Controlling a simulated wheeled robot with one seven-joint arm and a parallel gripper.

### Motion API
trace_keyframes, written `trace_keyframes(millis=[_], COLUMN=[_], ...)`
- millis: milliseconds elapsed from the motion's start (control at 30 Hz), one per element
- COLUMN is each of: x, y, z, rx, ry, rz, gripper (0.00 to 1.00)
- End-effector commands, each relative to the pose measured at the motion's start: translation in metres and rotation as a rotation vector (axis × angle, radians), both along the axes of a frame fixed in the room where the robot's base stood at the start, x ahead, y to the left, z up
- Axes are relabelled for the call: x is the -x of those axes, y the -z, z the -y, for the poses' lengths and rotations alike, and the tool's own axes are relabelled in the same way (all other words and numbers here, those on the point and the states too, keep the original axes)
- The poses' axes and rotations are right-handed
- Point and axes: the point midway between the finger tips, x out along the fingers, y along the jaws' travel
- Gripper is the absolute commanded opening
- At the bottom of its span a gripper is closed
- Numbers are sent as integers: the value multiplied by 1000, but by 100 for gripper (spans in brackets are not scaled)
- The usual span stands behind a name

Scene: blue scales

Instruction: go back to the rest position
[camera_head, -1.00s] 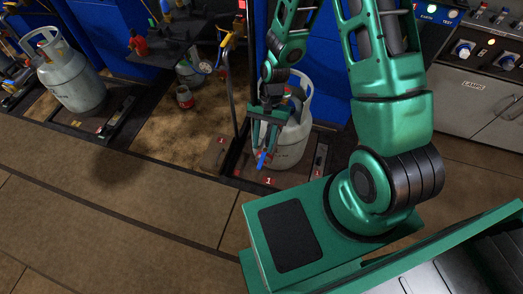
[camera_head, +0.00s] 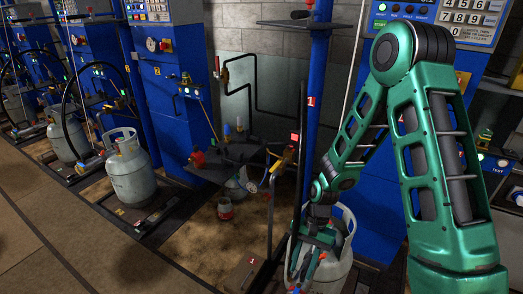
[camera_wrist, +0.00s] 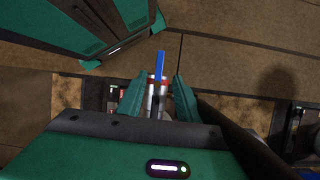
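My gripper (camera_head: 308,258) is low at the front of the grey-white gas cylinder (camera_head: 333,262) at the right, and covers part of it. In the wrist view my gripper's two green fingers (camera_wrist: 158,95) stand apart. A blue-ended piece with a red band and pale metal parts (camera_wrist: 160,66) shows in line with the gap between them. Dark gaps show on both sides of it, so the fingers do not appear closed on it. I cannot tell whether it belongs to the scale below. My arm is folded, with its elbow high at the right.
More cylinders (camera_head: 130,172) stand on scales along the row of blue posts (camera_head: 168,85) to the left. A keypad panel (camera_head: 440,18) is behind my arm. The brown floor (camera_head: 45,235) is clear at front left.

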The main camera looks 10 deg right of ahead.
Motion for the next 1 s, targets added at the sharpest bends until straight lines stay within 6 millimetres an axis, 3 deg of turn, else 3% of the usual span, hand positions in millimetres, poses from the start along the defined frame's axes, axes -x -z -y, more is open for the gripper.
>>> trace_keyframes(millis=[167,467,767,1000], x=[-5,0,36,83], y=[-23,-107,-187,-240], z=[22,100,163,198], rx=[28,126,197,226], ry=[-18,-74,-97,-96], rz=[34,127,194,240], gripper=[33,33,33,33])
